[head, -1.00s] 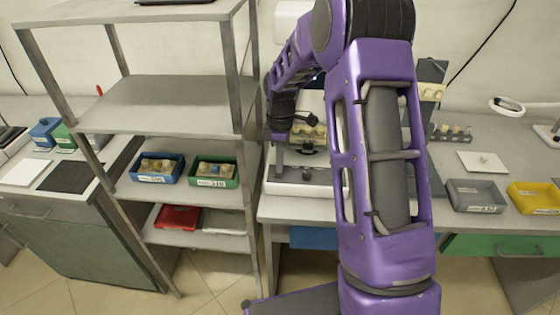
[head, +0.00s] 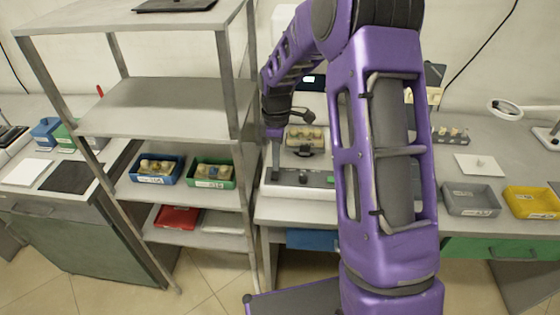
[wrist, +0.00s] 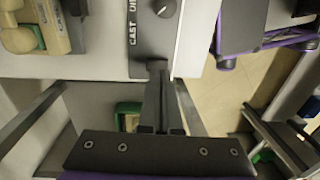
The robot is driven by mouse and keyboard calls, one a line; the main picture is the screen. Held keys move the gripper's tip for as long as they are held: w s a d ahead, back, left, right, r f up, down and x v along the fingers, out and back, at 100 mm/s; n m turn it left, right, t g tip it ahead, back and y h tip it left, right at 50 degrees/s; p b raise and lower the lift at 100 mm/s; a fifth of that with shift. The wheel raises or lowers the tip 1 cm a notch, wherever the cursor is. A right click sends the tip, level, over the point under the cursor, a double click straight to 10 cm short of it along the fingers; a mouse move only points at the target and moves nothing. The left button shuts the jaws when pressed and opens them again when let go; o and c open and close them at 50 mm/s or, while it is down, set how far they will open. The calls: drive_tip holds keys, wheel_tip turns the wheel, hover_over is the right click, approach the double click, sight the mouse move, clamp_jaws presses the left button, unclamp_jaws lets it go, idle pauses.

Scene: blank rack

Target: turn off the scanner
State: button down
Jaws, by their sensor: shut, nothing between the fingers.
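The scanner (head: 300,192) is a white machine on the bench, with a dark front panel, a green patch (head: 330,180) and a small lit display (head: 313,80) above. My arm hides its right side. A tray of cream pieces (head: 305,137) sits on it. In the wrist view the panel (wrist: 150,38) shows lettering including "CAST" and a round knob (wrist: 166,8). My gripper (wrist: 157,66) is shut and empty, its tips at the panel's near edge, below the knob. Contact cannot be told. In the head view my gripper (head: 276,172) points down at the panel's left end.
A metal rack (head: 165,105) stands close to the left, holding a blue bin (head: 157,178), a green bin (head: 212,183) and a red bin (head: 176,217). Right of my arm are a grey bin (head: 472,209), a yellow bin (head: 532,213) and a white plate (head: 479,165).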

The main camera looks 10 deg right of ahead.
sight(277, 172)
wheel_tip(277, 172, up, 11)
drive_tip(key=w, duration=0.1)
drive_tip(key=shift+d, duration=0.2)
